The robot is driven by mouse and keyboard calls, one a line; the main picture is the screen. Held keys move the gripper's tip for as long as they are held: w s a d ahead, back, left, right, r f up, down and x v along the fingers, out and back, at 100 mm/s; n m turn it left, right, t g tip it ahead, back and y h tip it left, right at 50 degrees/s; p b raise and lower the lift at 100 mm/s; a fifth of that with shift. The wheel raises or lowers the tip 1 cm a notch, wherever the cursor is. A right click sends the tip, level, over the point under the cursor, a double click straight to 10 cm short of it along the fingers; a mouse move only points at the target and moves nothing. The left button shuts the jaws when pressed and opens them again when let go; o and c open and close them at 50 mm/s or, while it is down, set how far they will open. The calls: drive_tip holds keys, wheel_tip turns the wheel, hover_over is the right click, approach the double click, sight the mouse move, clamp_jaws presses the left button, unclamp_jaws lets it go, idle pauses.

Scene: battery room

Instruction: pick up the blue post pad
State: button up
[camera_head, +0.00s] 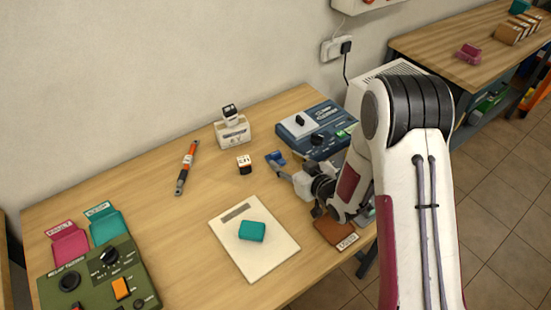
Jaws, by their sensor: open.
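A small blue piece (273,156), which looks like the blue post pad, lies on the wooden table near the front left of the blue device. My gripper (283,168) is right beside it, with its fingertips at or very near the blue piece. The jaws are open. The gripper and wrist hide part of that spot, so I cannot tell whether the fingers touch the piece or stand around it. A teal block (251,231) lies apart on a white sheet (272,261).
A blue device (311,127) stands behind my gripper, and a brown labelled pad (336,232) lies at the right edge. A white stand (233,133), a small cube (244,164), an orange-black tool (187,168), pink (70,243) and teal (107,225) pads and a green panel (95,278) are leftward.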

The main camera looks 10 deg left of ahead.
sight(277, 155)
drive_tip(key=shift+w+a+f, duration=0.1)
drive_tip(key=shift+w+a, duration=0.05)
drive_tip(key=shift+w, duration=0.05)
idle(0.3)
drive_tip(key=shift+x, duration=1.45)
drive_tip(key=shift+w+a+f, duration=0.2)
drive_tip(key=shift+w+a, duration=0.5)
drive_tip(key=shift+a, duration=0.2)
drive_tip(key=c, duration=1)
